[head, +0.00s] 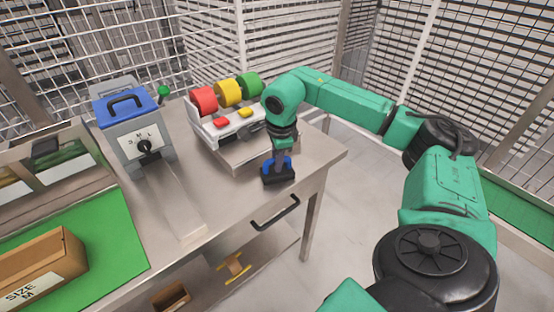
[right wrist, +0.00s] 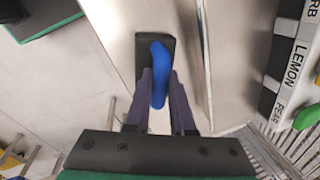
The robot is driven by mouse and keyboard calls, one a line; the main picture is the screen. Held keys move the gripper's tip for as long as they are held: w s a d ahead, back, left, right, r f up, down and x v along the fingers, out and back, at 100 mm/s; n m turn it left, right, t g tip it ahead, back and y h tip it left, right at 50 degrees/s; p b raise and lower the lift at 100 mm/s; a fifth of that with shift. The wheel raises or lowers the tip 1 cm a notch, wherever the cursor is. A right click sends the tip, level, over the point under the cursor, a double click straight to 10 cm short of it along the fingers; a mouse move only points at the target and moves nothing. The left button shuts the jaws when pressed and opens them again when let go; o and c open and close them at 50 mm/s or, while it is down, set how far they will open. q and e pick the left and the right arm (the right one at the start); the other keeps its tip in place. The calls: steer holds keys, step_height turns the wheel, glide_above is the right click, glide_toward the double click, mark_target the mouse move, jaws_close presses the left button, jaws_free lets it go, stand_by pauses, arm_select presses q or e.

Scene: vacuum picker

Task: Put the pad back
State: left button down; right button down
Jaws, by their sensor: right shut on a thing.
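My right gripper (head: 277,156) is shut on the blue handle (head: 289,164) of a dark block (head: 280,178), which I take to be the pad. It is over the right part of the steel table (head: 325,154), near its front edge. In the right wrist view, the curved blue handle (right wrist: 159,62) lies between the two fingers of my right gripper (right wrist: 160,92), with the dark block (right wrist: 142,48) beyond it. I cannot tell whether the block touches the table. My left gripper is not in view.
A rack (head: 203,130) with red, yellow and green rolls stands behind the gripper; the right wrist view shows its LEMON label (right wrist: 297,62). A grey box with a dial (head: 149,146) and blue top stands left. A carton (head: 42,262) lies on a green mat (head: 115,262).

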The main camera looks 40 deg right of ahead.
mark_target(280, 176)
steer(key=c, duration=0.8)
jaws_free()
steer(key=shift+o, duration=0.2)
steer(key=shift+r, duration=0.15)
step_height(280, 176, up, 12)
steer(key=s+a, duration=0.1)
steer(key=s, duration=0.1)
steer(key=shift+s+f, duration=0.1)
steer(key=shift+f, duration=0.15)
